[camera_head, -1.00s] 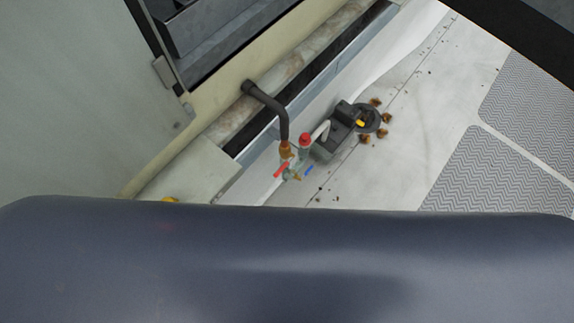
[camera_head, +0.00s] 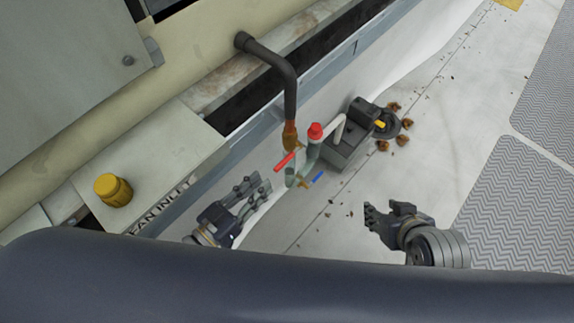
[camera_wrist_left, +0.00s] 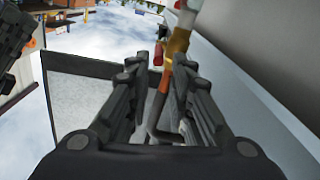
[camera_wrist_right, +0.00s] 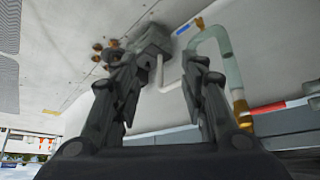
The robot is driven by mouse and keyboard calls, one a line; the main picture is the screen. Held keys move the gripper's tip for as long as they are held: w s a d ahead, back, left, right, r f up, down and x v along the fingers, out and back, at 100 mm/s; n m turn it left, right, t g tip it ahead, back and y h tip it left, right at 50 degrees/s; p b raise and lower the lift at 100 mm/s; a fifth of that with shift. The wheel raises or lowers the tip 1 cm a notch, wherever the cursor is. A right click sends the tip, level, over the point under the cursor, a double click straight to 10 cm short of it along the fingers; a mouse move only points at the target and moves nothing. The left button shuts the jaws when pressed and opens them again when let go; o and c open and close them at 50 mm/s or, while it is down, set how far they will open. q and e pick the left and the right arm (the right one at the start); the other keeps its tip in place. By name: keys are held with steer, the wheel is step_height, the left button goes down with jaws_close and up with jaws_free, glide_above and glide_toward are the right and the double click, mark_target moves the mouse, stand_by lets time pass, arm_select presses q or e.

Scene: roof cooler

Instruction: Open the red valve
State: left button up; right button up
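The red valve handle (camera_head: 284,162) sits on the pipe assembly, at the lower end of the dark elbow pipe (camera_head: 290,95). A blue handle (camera_head: 318,176) and a red cap (camera_head: 315,130) are close to it. My left gripper (camera_head: 258,188) is open and empty, to the lower left of the red handle and apart from it. In the left wrist view, the pipe shows between and beyond its fingers (camera_wrist_left: 160,95). My right gripper (camera_head: 380,214) is to the lower right, apart from the valves. Its fingers (camera_wrist_right: 160,90) are open and empty; the red handle (camera_wrist_right: 268,108) shows beyond them at the right.
A grey pump box (camera_head: 350,145) with brown debris (camera_head: 402,140) stands right of the valves. A yellow cap (camera_head: 112,190) sits on the unit's ledge at the left. The white roof floor is mostly clear, with grey textured mats (camera_head: 520,210) at the right.

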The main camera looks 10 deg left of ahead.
mark_target(291, 155)
arm_select(q)
steer(key=b+x, duration=0.2)
steer(key=x, duration=0.8)
steer(key=shift+d+r, duration=0.1)
steer(key=shift+r, duration=0.05)
steer(key=shift+w+d, duration=0.2)
steer(key=shift+w, duration=0.1)
arm_select(e)
steer(key=w+a+r+t+y, duration=0.1)
steer(key=w+a+r+t, duration=0.2)
steer(key=w+r+t, duration=0.2)
steer(key=w+r, duration=0.2)
steer(key=w, duration=0.1)
steer(key=shift+w+t, duration=0.2)
steer(key=shift+t, duration=0.1)
arm_select(q)
steer(key=shift+c, duration=0.6)
arm_select(e)
steer(key=shift+a, duration=0.1)
arm_select(q)
jaws_close()
arm_select(e)
steer(key=shift+y, duration=0.3)
